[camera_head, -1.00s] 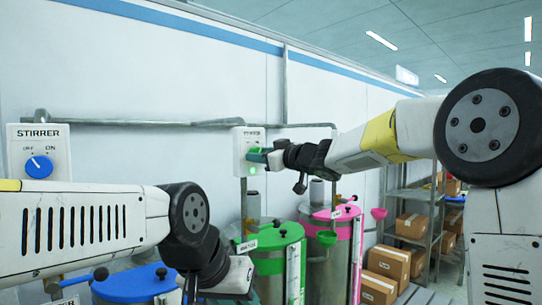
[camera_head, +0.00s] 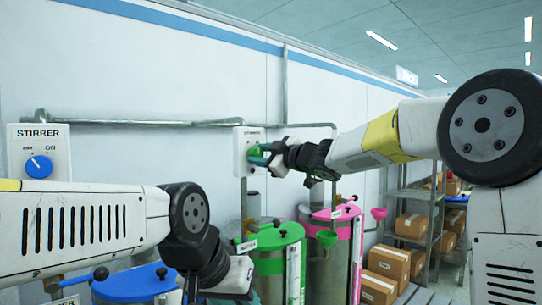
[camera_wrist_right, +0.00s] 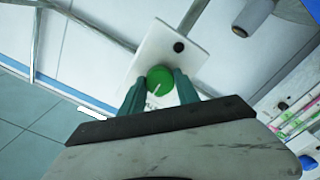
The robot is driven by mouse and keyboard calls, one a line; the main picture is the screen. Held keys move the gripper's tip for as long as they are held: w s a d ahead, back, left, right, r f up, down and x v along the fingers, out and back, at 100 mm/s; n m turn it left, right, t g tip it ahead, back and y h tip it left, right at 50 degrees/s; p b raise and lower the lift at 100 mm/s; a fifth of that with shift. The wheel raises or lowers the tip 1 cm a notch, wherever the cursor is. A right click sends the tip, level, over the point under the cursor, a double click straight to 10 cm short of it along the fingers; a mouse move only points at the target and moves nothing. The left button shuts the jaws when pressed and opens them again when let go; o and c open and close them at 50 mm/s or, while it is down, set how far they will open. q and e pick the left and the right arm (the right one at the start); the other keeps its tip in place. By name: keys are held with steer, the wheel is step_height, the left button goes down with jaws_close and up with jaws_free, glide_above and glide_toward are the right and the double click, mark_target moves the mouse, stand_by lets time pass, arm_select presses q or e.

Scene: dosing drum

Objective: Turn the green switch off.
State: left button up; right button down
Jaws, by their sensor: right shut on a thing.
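The green switch (camera_head: 257,152) is a round green knob on a white wall plate (camera_head: 240,146) above the green drum. In the right wrist view the green knob (camera_wrist_right: 160,76) sits between the two teal fingers of my right gripper (camera_wrist_right: 160,84), which is shut on it. Its white pointer line slants across its face; the plate's lettering is mostly hidden by the fingers. The small lamp (camera_wrist_right: 179,47) on the plate looks dark. In the head view my right gripper (camera_head: 266,154) reaches the plate from the right. My left gripper (camera_head: 236,277) hangs low, its fingers not clear.
A blue knob (camera_head: 39,167) on a STIRRER plate (camera_head: 39,133) is on the wall at left. Below stand a blue-lidded drum (camera_head: 136,283), a green-banded drum (camera_head: 270,262) and a pink-banded drum (camera_head: 343,235). Shelves with boxes (camera_head: 412,226) stand at right.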

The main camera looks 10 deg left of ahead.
steer(key=n, duration=0.6)
stand_by(0.6)
steer(key=shift+f, duration=0.1)
steer(key=c, duration=0.9)
jaws_free()
steer(key=v, duration=0.7)
steer(key=shift+s+d, duration=0.25)
steer(key=shift+d, duration=0.1)
